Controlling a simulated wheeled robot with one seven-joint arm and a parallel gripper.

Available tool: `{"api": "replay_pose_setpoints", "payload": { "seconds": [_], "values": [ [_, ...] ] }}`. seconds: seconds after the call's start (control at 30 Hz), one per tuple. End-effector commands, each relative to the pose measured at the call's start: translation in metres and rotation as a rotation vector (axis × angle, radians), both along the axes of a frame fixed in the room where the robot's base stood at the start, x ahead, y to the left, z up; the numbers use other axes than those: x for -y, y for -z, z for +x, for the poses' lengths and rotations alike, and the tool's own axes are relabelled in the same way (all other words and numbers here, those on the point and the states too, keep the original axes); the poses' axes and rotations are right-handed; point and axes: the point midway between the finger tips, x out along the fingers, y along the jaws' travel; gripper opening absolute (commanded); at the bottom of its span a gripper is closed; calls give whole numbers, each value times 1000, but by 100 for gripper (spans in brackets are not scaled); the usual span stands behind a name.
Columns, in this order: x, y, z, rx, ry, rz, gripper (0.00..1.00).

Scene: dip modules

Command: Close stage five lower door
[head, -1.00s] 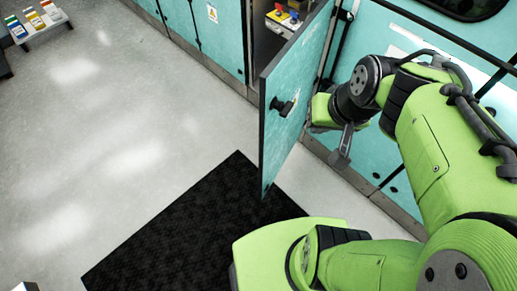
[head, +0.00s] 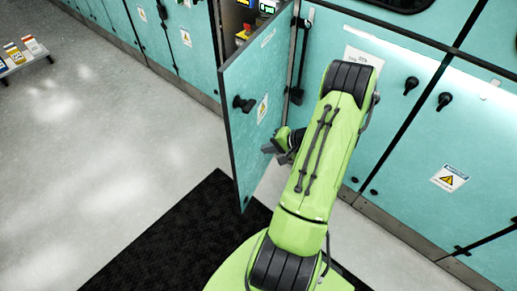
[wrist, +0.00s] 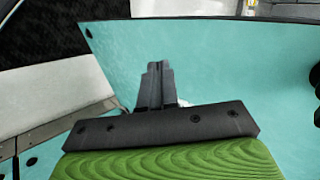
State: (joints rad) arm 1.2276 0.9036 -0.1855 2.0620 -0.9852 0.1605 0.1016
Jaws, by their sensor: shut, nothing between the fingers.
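The open teal cabinet door (head: 250,75) stands swung out from the cabinet row in the head view. Its outer face carries a black handle (head: 243,103) and a yellow warning label (head: 262,108). My gripper (head: 268,149) is close to the lower part of this face, right of and below the handle; I cannot tell whether it touches. In the wrist view, the shut, empty fingers (wrist: 155,72) point toward a teal panel (wrist: 225,65). My forearm hides part of the cabinet front behind the door.
The open compartment (head: 237,18) behind the door holds small coloured items. Closed teal cabinets (head: 400,130) with black handles run to the right. A black mat (head: 165,235) lies on the floor below the door. Open grey floor (head: 110,130) is at left, with a small rack (head: 25,58) beyond.

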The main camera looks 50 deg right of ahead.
Motion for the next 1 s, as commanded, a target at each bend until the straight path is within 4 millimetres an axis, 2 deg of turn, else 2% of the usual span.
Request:
{"api": "replay_pose_setpoints", "payload": {
  "seconds": [0.03, 0.3, 0.4, 0.53, 1.0],
  "values": [
    [-4, 11, 8, -1, -5, 2, 0],
    [-17, 51, 50, -1, -6, 0, 0],
    [-23, 48, 68, 1, -8, -4, 0],
    [-27, 48, 82, 0, -5, -3, 0],
    [-29, 47, 88, -2, 0, -1, 0]
  ]
}}
